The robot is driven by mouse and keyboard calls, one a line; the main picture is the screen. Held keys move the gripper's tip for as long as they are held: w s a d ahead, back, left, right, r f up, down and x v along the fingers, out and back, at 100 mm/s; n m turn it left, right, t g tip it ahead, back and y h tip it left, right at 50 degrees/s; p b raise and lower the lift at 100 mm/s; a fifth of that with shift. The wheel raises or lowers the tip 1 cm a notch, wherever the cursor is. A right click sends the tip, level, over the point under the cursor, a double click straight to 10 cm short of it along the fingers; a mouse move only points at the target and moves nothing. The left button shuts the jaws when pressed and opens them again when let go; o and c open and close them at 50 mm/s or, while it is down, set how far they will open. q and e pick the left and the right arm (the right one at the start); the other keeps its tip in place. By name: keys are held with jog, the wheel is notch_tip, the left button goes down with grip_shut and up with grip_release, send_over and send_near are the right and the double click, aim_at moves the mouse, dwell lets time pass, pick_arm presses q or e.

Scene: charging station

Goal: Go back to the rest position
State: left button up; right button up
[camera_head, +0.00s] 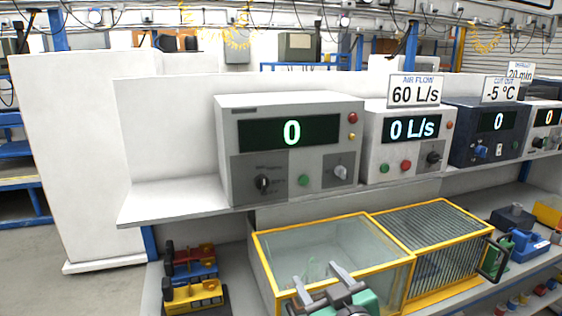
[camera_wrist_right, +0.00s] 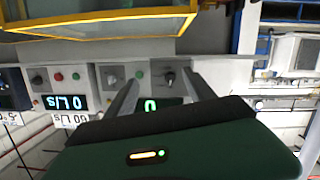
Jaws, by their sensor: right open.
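My right gripper (camera_head: 320,277) shows at the bottom middle of the head view, in front of the yellow-framed glass case (camera_head: 330,245). It is open, with its two grey fingers apart and nothing between them. In the right wrist view my gripper (camera_wrist_right: 160,78) is also open, and the picture looks upside down. The grey control box (camera_wrist_right: 130,75) with a green 0 shows past its fingers. My left gripper is in neither view.
The grey control box (camera_head: 290,150) and a box reading 0 L/s (camera_head: 405,140) stand on the white shelf (camera_head: 170,203). A dark blue box (camera_head: 488,130) is further right. Toy-like trucks (camera_head: 193,280) sit low at left. Blue and green items (camera_head: 525,243) lie at right.

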jog(key=s+d+f+m+g+h+p, duration=0.2)
jog(key=s+d+f+g, duration=0.15)
jog(key=f, duration=0.35)
jog(key=s+d+f+m+g+h+p, duration=0.1)
jog(key=s+d+f+g+p, duration=0.2)
jog(key=f, duration=0.4)
jog(key=s+d+f+m+g+p, duration=0.1)
jog(key=s+d+f+g, duration=0.2)
jog(key=s, duration=0.3)
jog(key=s+d+f+m+g+h+p, duration=0.1)
jog(key=s+d+f+g, duration=0.1)
jog(key=s, duration=0.4)
notch_tip(320, 180, down, 3)
jog(key=shift+s+d+r+g, duration=0.15)
jog(key=shift+d+r+g, duration=0.05)
jog(key=shift+d+g, duration=0.25)
